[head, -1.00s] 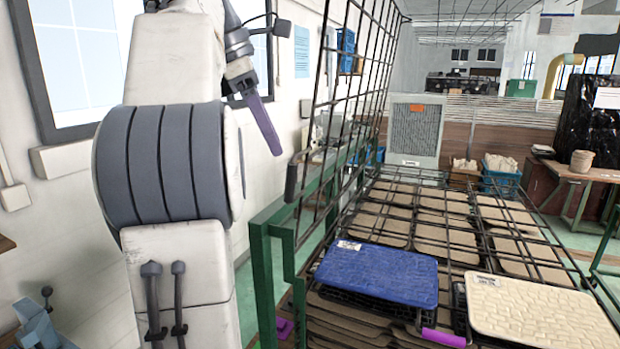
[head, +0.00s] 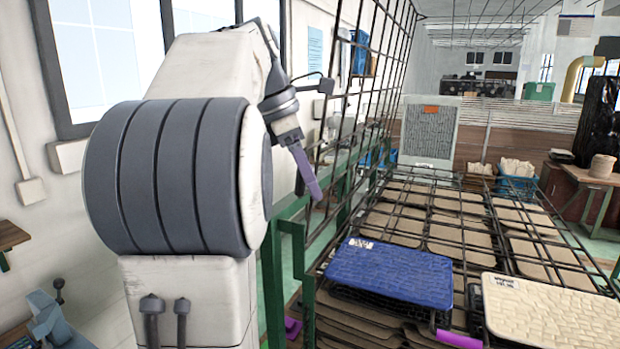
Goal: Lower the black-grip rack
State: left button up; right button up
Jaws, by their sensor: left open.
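The raised wire rack (head: 376,75) stands steeply tilted up on the green frame (head: 277,262). Its black grip (head: 299,184) shows at its lower left corner. My left gripper (head: 306,175) has purple fingers and is open. It appears right beside the black grip, overlapping it in the picture; I cannot tell whether they touch. My left arm fills the left of the view. My right gripper is not in view.
A lower wire rack lies flat with tan panels (head: 460,236), a blue panel (head: 390,272) and a cream panel (head: 550,312) on it. A purple grip (head: 460,339) is at its near edge. A small purple piece (head: 292,328) is by the green frame.

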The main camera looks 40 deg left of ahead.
pick_arm(q)
grip_shut()
dwell(1.4)
